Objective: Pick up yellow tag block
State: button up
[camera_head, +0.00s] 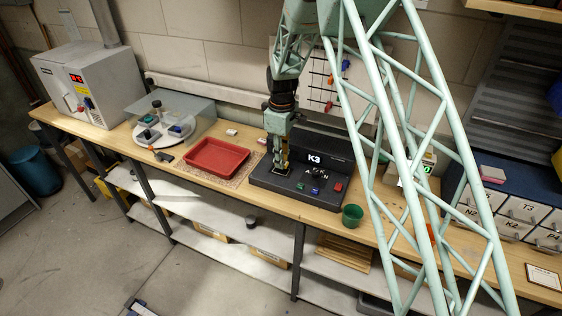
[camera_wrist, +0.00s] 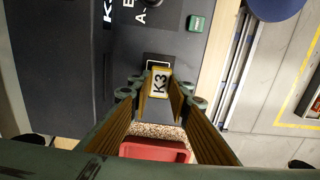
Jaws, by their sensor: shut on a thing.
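The yellow tag block (camera_wrist: 160,82) shows in the wrist view with a white face marked K3. It is between the two ribbed fingers of my gripper (camera_wrist: 160,100), which is shut on it. In the head view my gripper (camera_head: 281,160) points down at the left end of the dark K3 console (camera_head: 262,181). The block is small there and partly hidden by the fingers. In the wrist view a pale-edged square on the console lies right beside the block; I cannot tell whether the block touches the console.
A red tray (camera_head: 217,157) lies on a speckled mat left of the console. Green, blue and red pieces sit on the console's front right. A green cup (camera_head: 352,215) stands right of it. A turntable (camera_head: 160,134) under a clear cover and a grey oven (camera_head: 85,88) stand farther left.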

jog(key=s+d+b, duration=0.1)
jog(key=s+d, duration=0.1)
jog(key=s, duration=0.5)
jog(key=s+d+r+b, duration=0.1)
jog(key=s+d, duration=0.2)
jog(key=s, duration=0.4)
jog(key=shift+d+r, duration=0.2)
jog(key=shift+d, duration=0.1)
dwell(0.3)
